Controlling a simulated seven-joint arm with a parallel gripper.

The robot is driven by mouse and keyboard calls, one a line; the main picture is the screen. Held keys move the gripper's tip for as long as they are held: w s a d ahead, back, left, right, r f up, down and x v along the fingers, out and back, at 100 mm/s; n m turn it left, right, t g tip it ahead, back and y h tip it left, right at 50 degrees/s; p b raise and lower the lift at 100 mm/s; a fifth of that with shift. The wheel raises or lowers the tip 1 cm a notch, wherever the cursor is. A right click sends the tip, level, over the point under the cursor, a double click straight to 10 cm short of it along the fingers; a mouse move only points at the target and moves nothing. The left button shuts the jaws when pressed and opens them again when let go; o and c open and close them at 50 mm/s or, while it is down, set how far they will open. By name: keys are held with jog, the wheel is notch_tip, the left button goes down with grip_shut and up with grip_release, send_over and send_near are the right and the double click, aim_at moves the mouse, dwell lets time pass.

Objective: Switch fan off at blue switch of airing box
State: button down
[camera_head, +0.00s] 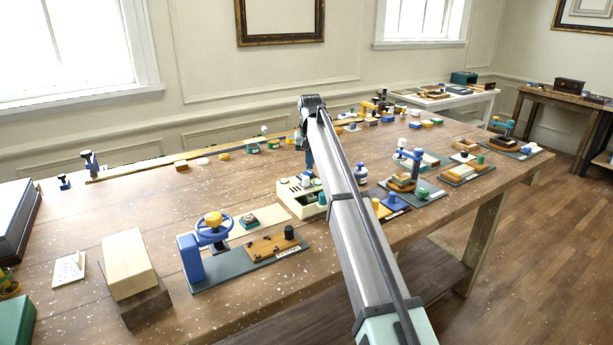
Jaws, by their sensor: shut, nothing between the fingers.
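A cream box (297,203) with dark slots and small knobs on top stands mid-table, just left of my arm. It may be the airing box, but no label is readable at this size. A green knob (322,199) shows at its right edge. I cannot make out a blue switch or its position. My arm rises from the bottom right and bends at a high joint near the picture's centre. Part of the arm beyond that joint drops behind the near link, close to the cream box. My gripper itself is hidden there.
A blue handwheel (212,235) on a dark base stands left of the cream box. A tan block (128,265) is farther left. Several small devices crowd the table (95,229) to the right of my arm. The front-left tabletop has bare patches.

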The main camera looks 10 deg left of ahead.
aim_at(310, 172)
jog(key=shift+f, duration=0.75)
dwell(0.5)
jog(key=shift+r, duration=3.5)
